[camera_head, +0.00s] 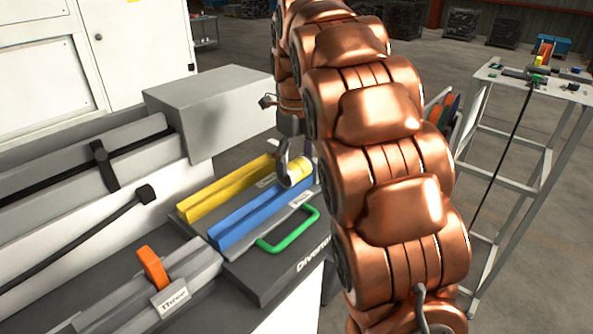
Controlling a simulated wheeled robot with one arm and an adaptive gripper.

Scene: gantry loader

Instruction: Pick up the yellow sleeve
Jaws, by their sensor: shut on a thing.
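A short yellow sleeve (299,169) with a pale band is at the right end of a blue rail, partly hidden behind my gripper's grey finger. My gripper (288,172) reaches down from my copper arm and is shut on the sleeve. Part of the gripper is hidden behind the arm. I cannot tell whether the sleeve still touches the rail below it.
A dark base holds a yellow rail (228,188), a blue rail (245,213) and a green handle (287,232). An orange piece (153,267) stands on a grey block labelled "Three". A grey box (218,110) is close behind. A tall stand (520,85) carries small items at right.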

